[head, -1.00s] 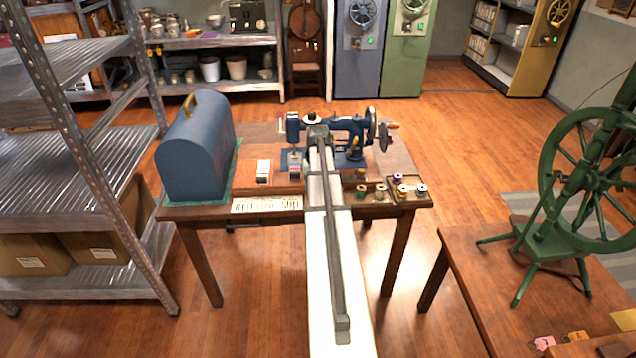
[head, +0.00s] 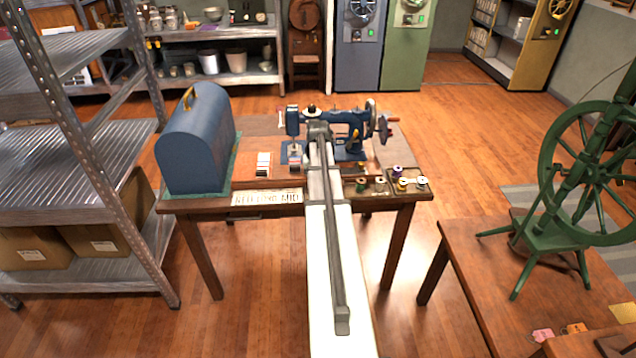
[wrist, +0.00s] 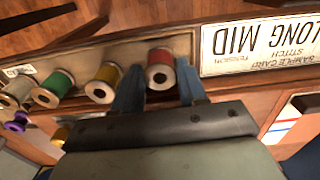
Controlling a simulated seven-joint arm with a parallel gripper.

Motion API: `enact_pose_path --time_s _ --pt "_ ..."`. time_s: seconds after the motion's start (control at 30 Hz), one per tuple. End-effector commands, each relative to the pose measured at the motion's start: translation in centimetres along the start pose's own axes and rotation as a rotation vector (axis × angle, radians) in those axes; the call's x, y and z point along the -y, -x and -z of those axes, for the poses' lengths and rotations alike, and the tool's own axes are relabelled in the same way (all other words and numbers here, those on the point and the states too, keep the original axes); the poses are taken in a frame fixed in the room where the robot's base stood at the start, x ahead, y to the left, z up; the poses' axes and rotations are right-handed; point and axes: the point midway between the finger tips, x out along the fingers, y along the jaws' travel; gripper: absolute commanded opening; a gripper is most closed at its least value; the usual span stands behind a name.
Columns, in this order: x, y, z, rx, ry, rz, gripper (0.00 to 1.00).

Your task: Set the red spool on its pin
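The red spool (wrist: 160,72) lies between the two blue fingers of my gripper (wrist: 160,92) in the wrist view. The fingers are apart, one on each side of it, with gaps showing; I cannot tell whether either touches it. In the head view my arm hides the gripper and the red spool. The blue sewing machine (head: 345,150) stands on the wooden table behind my arm. I cannot make out the spool's pin in either view.
More spools, one purple (head: 397,172), stand at the table's right. A stitch card (wrist: 258,44) lies close by. A blue domed case (head: 197,145) fills the table's left end.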

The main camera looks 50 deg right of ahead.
Motion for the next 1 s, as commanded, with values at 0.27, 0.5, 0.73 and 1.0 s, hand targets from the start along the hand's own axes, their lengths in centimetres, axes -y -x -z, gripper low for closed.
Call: enact_pose_path --time_s 0.27,0.5,0.73,1.0 --pt "0.0 0.0 0.0 0.000 0.000 0.000 0.21" --pt "0.0 0.1 0.0 0.000 0.000 0.000 0.21" --pt "0.0 1.0 0.0 -0.001 0.000 0.000 0.21" --pt "0.0 2.7 0.0 -0.001 0.000 0.000 0.21"
